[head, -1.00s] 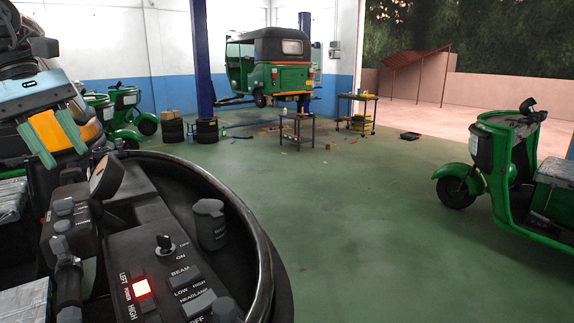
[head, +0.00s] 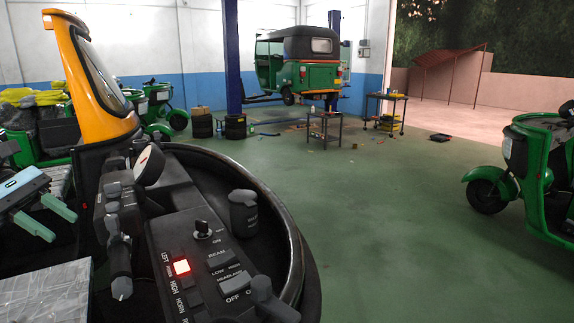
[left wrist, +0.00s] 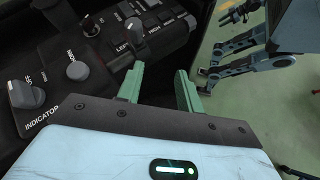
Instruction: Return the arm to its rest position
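My left gripper (head: 63,228) is at the left of the head view, above the seat area and to the left of the control console (head: 205,255). Its two green fingers are apart, with nothing between them. In the left wrist view the open fingers (left wrist: 158,75) point toward the console's knobs and switches, with empty space between them. A red-lit switch (head: 181,267) and a key switch (head: 203,230) show on the console in the head view. Most of my left arm is outside the head view. My right gripper does not show clearly in either view.
The console's round black rim (head: 292,225) is close in front. A yellow-orange body panel (head: 103,100) rises beyond the gripper. A green three-wheeler (head: 525,165) stands at right, and a raised rickshaw (head: 310,70) at the back. The green floor (head: 390,210) between is open.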

